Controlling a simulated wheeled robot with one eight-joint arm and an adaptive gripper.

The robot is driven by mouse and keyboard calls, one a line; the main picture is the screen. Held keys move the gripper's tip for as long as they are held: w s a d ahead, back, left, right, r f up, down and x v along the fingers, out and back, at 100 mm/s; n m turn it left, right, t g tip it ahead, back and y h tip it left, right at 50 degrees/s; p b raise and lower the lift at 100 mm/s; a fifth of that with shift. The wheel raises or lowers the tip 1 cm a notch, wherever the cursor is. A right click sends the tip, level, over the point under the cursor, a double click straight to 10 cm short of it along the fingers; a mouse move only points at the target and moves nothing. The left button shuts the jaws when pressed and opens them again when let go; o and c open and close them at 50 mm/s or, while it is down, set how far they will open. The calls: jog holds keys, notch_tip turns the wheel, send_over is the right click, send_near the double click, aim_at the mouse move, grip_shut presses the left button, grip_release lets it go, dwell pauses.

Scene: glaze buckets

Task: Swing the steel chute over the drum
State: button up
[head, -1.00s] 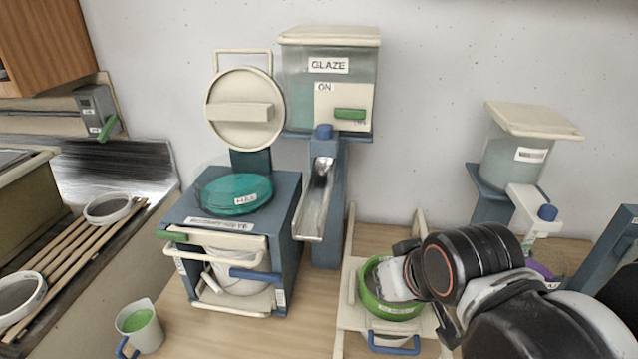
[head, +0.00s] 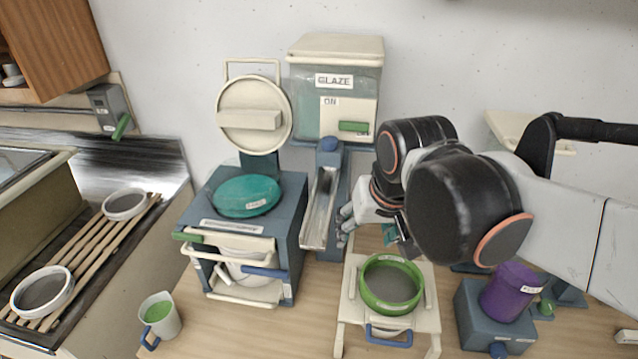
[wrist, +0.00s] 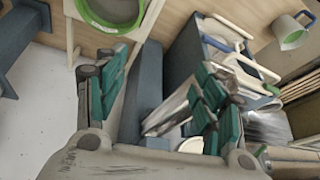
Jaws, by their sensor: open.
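The steel chute (head: 319,208) is an open metal trough hanging from a blue pivot on the post below the GLAZE hopper. It points down and toward me, to the right of the blue housing (head: 225,228). On that housing lies a teal round drum (head: 246,196) in a clear surround; the chute is beside it, not over it. My gripper (head: 366,231) is open and close to the right of the chute's lower part, partly hidden by my wrist. In the wrist view a shiny trough, apparently the chute (wrist: 168,112), shows between the spread teal-padded fingers (wrist: 160,98).
The GLAZE hopper (head: 337,85) and a raised cream lid (head: 254,108) stand behind. A cream stand with a green-rimmed sieve (head: 391,284) is below my arm. A purple pot (head: 511,292) stands right, a green-filled mug (head: 160,316) front left.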

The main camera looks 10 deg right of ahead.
aim_at(318, 218)
jog(key=w+a+r+m+g+p, duration=0.3)
jog(key=w+a+r+g+p, duration=0.25)
jog(key=w+r+p, duration=0.75)
jog(key=shift+t, duration=0.45)
jog(key=f, duration=0.5)
jog(key=s+f+p, duration=0.1)
jog(key=f, duration=0.5)
jog(key=s+a+f, duration=0.1)
jog(key=f, duration=0.4)
jog(key=shift+s+f, duration=0.15)
jog(key=shift+f, duration=0.1)
grip_shut()
